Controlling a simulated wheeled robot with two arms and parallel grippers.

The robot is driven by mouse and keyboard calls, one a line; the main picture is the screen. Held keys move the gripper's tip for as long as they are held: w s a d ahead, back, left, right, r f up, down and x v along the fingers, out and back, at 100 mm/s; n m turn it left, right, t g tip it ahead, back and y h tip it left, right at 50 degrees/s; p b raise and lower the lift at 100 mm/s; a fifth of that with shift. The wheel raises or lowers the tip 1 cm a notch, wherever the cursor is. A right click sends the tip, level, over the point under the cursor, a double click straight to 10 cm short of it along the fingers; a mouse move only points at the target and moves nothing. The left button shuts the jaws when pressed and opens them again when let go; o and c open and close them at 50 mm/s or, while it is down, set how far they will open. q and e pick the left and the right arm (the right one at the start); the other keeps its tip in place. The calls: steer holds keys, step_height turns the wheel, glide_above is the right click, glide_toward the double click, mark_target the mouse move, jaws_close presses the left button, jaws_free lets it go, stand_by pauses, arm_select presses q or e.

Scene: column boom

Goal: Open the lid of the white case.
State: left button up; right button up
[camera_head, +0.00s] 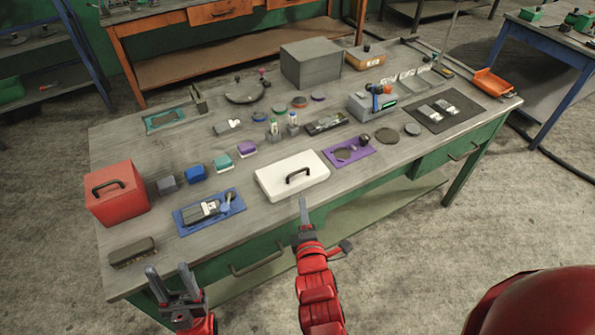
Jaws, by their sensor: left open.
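The white case (272,180) lies near the front edge of the workbench, about the middle of its length. It looks closed, and a dark handle (297,174) stands on its top. My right gripper (303,204) points up from below, just in front of the case's front side. It is seen edge-on, so its finger gap is hidden, and I cannot tell if it touches the case. My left gripper (169,276) is open and empty, in front of the bench's near left edge, well away from the case.
A blue mat (233,205) with a device lies left of the case, and a purple mat (358,153) lies right of it. A red box (117,206) and a dark case (132,252) stand at the left. Several small items and a grey box (310,65) lie behind.

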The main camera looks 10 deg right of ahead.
mark_target(297, 172)
steer(key=w+p, duration=0.1)
steer(key=w, duration=0.3)
steer(key=w+d+f+p, duration=0.1)
steer(key=w, duration=0.4)
steer(key=w+f+p, duration=0.1)
steer(key=w, duration=0.3)
steer(key=shift+w+d+f, duration=0.1)
steer(key=shift+w+d, duration=0.1)
steer(key=shift+w, duration=0.05)
steer(key=shift+w+f, duration=0.15)
steer(key=shift+w, duration=0.65)
steer(key=shift+c, duration=0.3)
jaws_close()
